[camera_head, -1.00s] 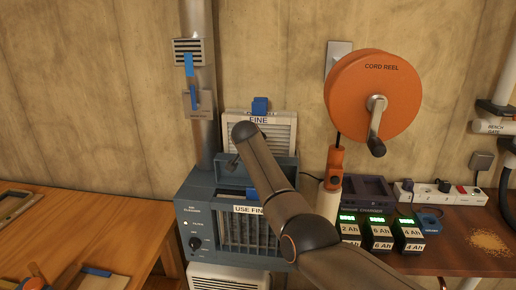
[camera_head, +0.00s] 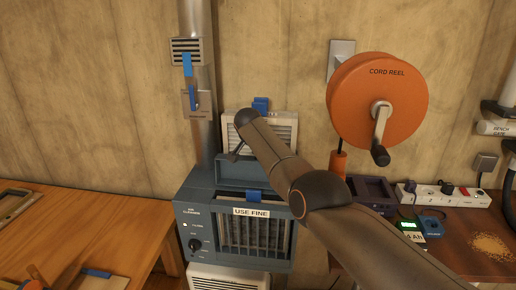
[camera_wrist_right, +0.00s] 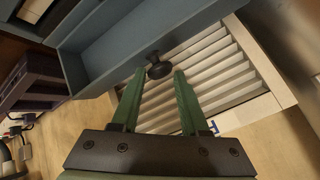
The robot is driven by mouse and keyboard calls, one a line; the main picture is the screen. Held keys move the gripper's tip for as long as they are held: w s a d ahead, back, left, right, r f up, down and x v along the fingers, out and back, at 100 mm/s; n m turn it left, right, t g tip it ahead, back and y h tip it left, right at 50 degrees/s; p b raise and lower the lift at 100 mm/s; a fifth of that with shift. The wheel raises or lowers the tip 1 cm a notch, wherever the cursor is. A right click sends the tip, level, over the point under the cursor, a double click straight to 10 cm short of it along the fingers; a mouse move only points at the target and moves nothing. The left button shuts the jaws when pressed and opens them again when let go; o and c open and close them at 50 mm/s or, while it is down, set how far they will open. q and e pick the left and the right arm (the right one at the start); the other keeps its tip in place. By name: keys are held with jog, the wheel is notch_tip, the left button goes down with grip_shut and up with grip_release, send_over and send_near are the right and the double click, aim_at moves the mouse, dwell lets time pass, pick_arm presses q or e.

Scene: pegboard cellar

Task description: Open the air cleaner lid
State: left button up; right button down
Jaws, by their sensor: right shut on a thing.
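The air cleaner (camera_head: 186,235) is a blue-grey box with a knob, a small light and a "USE FINE" label above a dark pleated front. Its blue-grey lid (camera_head: 270,172) stands raised at the top rear, partly hidden by my right arm. In the right wrist view the lid (camera_wrist_right: 140,38) is a shallow rimmed panel with a black knob (camera_wrist_right: 158,69) at its edge. My right gripper (camera_wrist_right: 157,80) is shut on this knob; in the head view its fingers are mostly hidden by the arm. My left gripper is not in view.
A white "FINE" filter (camera_head: 284,131) with a blue tab stands behind the lid. A metal duct (camera_head: 205,130) rises at its left. The orange cord reel (camera_head: 377,100) hangs at the right above a bench with chargers and a power strip (camera_head: 428,190). A wooden table (camera_head: 80,225) is at left.

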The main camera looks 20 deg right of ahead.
jog(key=shift+w+a+r, duration=0.15)
jog(key=shift+w+r, duration=0.1)
jog(key=shift+r, duration=0.35)
jog(key=c, duration=0.8)
grip_release()
jog(key=o, duration=0.3)
jog(key=shift+s+a, duration=0.1)
jog(key=shift+s, duration=0.05)
jog(key=shift+o, duration=0.3)
jog(key=shift+f, duration=0.15)
jog(key=shift+s, duration=0.1)
jog(key=b+v, duration=0.2)
jog(key=v, duration=1)
jog(key=shift+s, duration=0.1)
